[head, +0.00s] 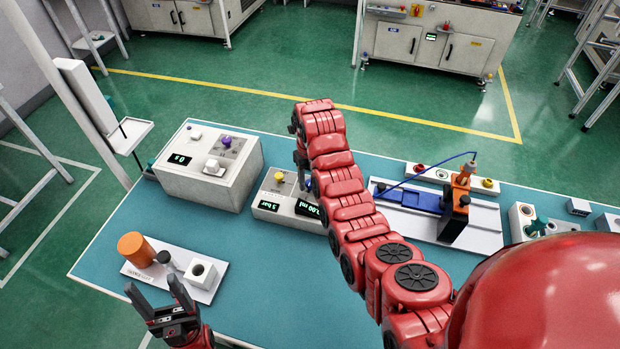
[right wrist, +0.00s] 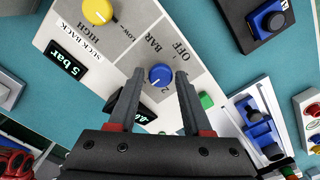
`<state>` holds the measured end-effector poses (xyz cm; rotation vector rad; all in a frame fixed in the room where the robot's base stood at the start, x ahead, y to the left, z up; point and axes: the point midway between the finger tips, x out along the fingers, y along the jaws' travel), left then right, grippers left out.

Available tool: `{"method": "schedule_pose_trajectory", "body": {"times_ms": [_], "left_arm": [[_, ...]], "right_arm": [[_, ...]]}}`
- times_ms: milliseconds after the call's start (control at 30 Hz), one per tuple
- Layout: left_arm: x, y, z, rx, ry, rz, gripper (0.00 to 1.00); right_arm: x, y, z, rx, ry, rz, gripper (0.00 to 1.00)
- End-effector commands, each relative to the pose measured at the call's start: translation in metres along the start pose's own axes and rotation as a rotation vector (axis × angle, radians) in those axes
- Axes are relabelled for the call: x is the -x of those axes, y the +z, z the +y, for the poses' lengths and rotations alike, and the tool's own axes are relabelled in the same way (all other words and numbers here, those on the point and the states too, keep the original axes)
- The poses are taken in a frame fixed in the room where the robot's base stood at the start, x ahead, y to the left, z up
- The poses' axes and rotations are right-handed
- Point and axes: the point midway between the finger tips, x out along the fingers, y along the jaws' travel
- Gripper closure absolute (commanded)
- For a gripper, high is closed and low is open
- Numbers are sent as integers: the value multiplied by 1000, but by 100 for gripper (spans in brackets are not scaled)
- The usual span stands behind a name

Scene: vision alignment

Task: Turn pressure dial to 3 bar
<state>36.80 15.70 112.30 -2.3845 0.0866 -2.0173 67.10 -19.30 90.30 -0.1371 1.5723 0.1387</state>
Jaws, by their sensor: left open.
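A white controller box (head: 265,207) stands on the table and also shows in the right wrist view (right wrist: 110,45). It has a yellow dial (right wrist: 97,12), a blue dial (right wrist: 160,76) beside the BAR label, and a display (right wrist: 68,62) that appears to read "5 bar". A second display is partly hidden by my right gripper. My right gripper (right wrist: 160,73) is open, with its fingertips on either side of the blue dial and small gaps showing. In the head view my red arm hides most of it. My left gripper (head: 151,285) is open and empty at the front left.
A larger white box (head: 205,180) with a purple knob stands left of the controller. A plate (head: 208,290) with an orange cylinder (head: 136,249) is near my left gripper. A blue and orange fixture (head: 455,205) stands right of my arm. The table's front middle is clear.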

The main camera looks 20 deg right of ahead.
Motion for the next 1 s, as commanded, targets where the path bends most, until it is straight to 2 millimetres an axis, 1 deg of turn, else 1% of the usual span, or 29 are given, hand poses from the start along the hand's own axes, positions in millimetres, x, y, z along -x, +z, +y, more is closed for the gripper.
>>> {"method": "schedule_pose_trajectory", "body": {"times_ms": [33, 67, 100, 333, 467, 567, 667, 867, 1000], "left_arm": [[0, 0, 0, 0, 0, 0, 36], [0, 0, 0, 0, 0, 0, 36], [0, 0, 0, 0, 0, 0, 36], [0, 0, 0, 0, 0, 0, 36], [-8, -1, 0, 0, 0, 0, 36], [-23, -4, -1, 0, 0, 0, 36], [-44, -7, -2, 0, 0, 0, 36], [-86, -14, -4, 0, 0, 0, 36], [-101, -17, -5, 0, 0, 0, 36]], "right_arm": [[0, 0, 0, 0, 0, -1, 40], [1, 1, 0, 0, -1, -2, 34], [1, 1, 0, 0, -1, -3, 33], [2, 1, 0, 1, -1, -5, 33], [10, 1, -1, 0, -1, -5, 33], [26, 2, 0, 1, -1, -6, 33], [48, 1, -1, -1, -1, -6, 33], [99, 1, -1, 0, 1, -7, 33], [126, 1, -2, -2, 0, -7, 33]]}}
